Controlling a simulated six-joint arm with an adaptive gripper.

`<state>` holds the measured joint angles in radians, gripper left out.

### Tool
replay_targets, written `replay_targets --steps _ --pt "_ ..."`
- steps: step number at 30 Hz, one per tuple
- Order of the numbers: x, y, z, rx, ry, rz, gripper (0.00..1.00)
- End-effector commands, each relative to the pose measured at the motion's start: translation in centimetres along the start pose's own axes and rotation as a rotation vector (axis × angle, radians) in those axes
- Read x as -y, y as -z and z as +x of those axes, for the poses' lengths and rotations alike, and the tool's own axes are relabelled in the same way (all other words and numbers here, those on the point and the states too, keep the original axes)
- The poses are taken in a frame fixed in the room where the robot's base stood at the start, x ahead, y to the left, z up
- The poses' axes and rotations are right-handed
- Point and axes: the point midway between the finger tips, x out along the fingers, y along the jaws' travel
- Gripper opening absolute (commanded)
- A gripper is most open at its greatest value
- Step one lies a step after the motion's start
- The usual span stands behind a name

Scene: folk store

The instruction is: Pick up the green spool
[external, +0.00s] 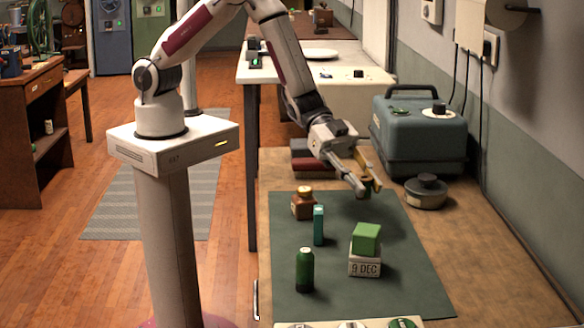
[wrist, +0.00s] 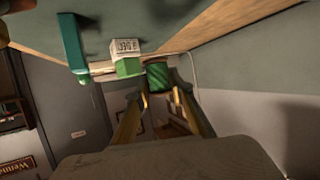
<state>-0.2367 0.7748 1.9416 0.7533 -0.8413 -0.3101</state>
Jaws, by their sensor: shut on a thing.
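My gripper (external: 367,186) is above the far right part of the dark green mat (external: 392,235), clear of the things standing there. In the wrist view its two yellowish fingers (wrist: 160,88) reach toward a green spool with diagonal stripes (wrist: 158,77). The spool sits at the fingertips, and the gripper is shut on it. In the external view I cannot make out the spool clearly at the fingers.
On the mat stand a brown jar (external: 302,205), a teal block (external: 318,225), a dark green bottle (external: 305,271) and a green block (external: 366,238) on a white date block (external: 364,266). A blue-grey machine (external: 418,140) and a dark round tin (external: 426,192) stand near the wall.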

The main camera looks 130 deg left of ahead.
Motion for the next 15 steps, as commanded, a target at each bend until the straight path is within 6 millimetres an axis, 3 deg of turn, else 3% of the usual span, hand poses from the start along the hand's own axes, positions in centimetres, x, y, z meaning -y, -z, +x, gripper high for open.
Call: replay_targets --steps 6,15 --pt "0.0 1.7 -0.7 -0.001 0.000 0.001 0.12" --pt "0.0 2.1 -0.9 0.000 0.000 -0.001 0.12"
